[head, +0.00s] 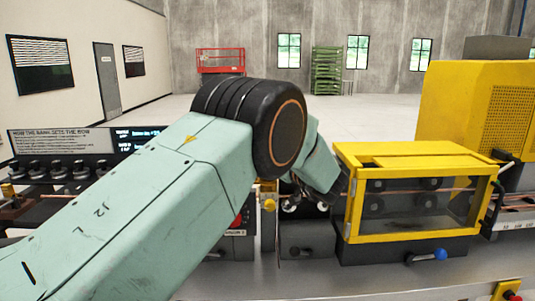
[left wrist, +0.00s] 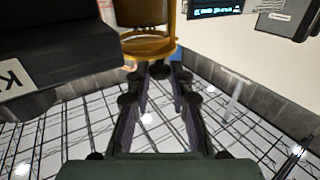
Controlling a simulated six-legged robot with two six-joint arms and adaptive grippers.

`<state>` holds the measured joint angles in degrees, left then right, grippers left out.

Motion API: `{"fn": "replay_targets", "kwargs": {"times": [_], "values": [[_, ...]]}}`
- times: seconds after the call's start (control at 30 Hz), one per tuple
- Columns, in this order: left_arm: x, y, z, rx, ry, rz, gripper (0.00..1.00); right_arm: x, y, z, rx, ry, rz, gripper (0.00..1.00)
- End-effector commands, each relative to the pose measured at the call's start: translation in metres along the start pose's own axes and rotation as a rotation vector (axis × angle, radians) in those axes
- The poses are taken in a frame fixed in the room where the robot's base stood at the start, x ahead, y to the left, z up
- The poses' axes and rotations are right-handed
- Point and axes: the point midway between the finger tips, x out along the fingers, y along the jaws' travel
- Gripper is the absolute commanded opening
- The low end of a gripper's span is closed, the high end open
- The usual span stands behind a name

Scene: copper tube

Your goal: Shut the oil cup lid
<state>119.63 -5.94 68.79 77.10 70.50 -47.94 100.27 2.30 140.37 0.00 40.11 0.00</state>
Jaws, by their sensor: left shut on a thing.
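In the left wrist view, which looks upside down with the ceiling low in the picture, the oil cup (left wrist: 146,14) is an amber cylinder at the top. Its brass lid (left wrist: 147,47) is a round disc at the cup's lower end in the picture. My left gripper (left wrist: 160,70) has its fingertips together at the lid's edge, shut on it. Exactly how the tips grip the lid, and whether it sits flush, cannot be told. In the head view my left arm covers most of this area, and the lid cannot be made out. My right gripper is not in view.
A yellow-framed machine box with clear panels (head: 405,235) stands right of my left arm, with a larger yellow housing (head: 470,110) behind it. A dark block (left wrist: 50,40) is close beside the gripper. The floor behind is open.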

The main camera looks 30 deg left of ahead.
Motion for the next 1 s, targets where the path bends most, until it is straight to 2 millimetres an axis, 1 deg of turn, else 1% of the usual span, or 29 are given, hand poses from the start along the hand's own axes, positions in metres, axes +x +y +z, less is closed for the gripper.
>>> {"fn": "replay_targets", "kwargs": {"times": [0.5,1.0], "values": [[0.003,0.008,0.002,-0.002,0.001,-0.152,0.0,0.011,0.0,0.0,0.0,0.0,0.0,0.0],[0.006,0.012,0.001,-0.002,0.001,-0.248,0.0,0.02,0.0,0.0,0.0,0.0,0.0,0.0]]}}
